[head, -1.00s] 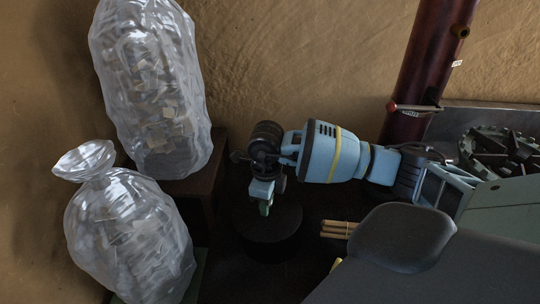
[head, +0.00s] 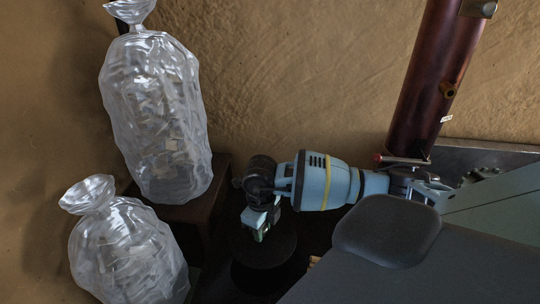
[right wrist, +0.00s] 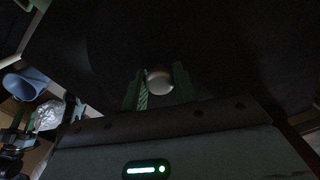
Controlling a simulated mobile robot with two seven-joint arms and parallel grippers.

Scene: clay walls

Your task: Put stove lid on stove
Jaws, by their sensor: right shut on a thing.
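My right gripper (head: 262,226) reaches in from the right in the head view and points down. A dark round disc, seemingly the stove lid (head: 265,252), is directly below it. In the right wrist view, my right gripper (right wrist: 158,88) is shut on a pale round knob (right wrist: 159,82), with the dark lid (right wrist: 225,50) spreading behind it. Whether the lid is lifted or resting is hard to tell against the dark surface. A piece of what looks like the stove top (head: 483,173), with a dark toothed grate, shows at the right, mostly hidden by my body.
Two clear filled bags stand at the left, a tall one (head: 155,120) on a dark block (head: 205,205) and a shorter one (head: 130,255) in front. A dark red pipe (head: 430,85) rises at the right against the clay wall (head: 290,70).

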